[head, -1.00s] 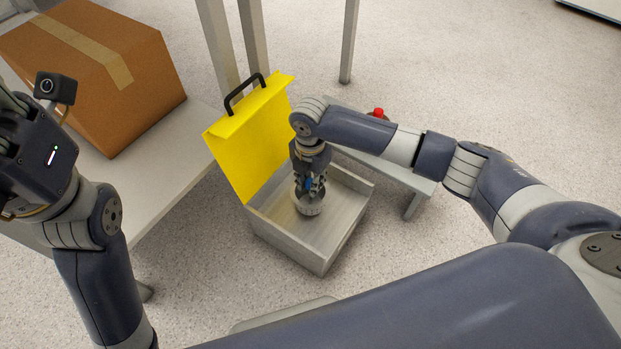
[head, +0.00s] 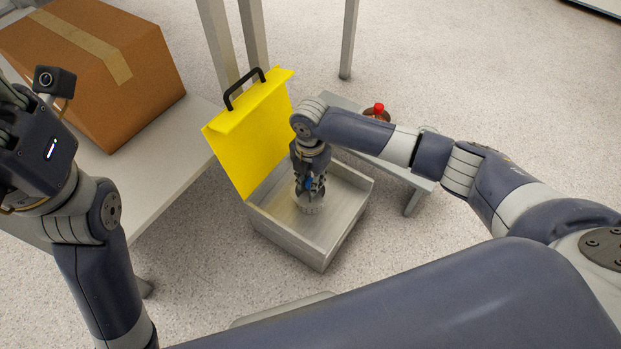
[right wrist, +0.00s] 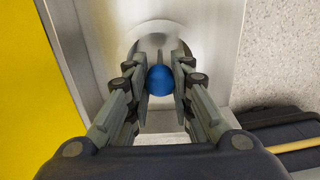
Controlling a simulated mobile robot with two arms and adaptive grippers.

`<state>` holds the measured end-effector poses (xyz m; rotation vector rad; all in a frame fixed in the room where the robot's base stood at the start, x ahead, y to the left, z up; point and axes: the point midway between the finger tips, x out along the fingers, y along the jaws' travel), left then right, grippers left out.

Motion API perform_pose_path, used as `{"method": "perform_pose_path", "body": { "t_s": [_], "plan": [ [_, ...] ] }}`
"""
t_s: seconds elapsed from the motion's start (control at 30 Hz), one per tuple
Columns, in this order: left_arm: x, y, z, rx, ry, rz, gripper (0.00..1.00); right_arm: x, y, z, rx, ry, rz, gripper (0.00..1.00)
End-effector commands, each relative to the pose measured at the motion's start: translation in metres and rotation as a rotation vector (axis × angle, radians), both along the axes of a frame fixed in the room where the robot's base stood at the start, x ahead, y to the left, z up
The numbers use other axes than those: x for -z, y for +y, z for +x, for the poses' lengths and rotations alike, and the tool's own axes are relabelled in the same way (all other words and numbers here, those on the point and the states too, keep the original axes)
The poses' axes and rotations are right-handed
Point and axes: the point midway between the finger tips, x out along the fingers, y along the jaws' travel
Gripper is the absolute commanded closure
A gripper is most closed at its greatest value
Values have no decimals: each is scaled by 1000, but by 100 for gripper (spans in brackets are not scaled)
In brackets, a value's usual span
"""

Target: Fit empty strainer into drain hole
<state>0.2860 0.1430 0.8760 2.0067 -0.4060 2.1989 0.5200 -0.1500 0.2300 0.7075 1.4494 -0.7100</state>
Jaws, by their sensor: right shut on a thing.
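The strainer (head: 310,208) is a pale round piece with a blue knob, low in the grey metal basin (head: 335,238). My right gripper (head: 309,193) points down into the basin and is shut on the strainer's blue knob, which shows between the fingers in the right wrist view (right wrist: 160,80). A round pale rim (right wrist: 150,44) shows around and beyond the fingers there. The drain hole itself is hidden under the strainer and gripper, so I cannot tell how fully the strainer is seated.
A yellow panel (head: 250,140) with a black handle stands up at the basin's left. A cardboard box (head: 95,70) sits on a table at the upper left. A brown object with a red top (head: 379,108) is on the low bench behind my right arm.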

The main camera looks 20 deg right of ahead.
Motion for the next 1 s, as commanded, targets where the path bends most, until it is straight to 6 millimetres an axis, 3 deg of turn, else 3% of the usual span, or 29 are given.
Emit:
{"method": "perform_pose_path", "body": {
  "t_s": [1.0],
  "plan": [
    [-3,-1,-3,-1,-16,0,71,21,0,0,-1,0,0,100]
  ]
}}
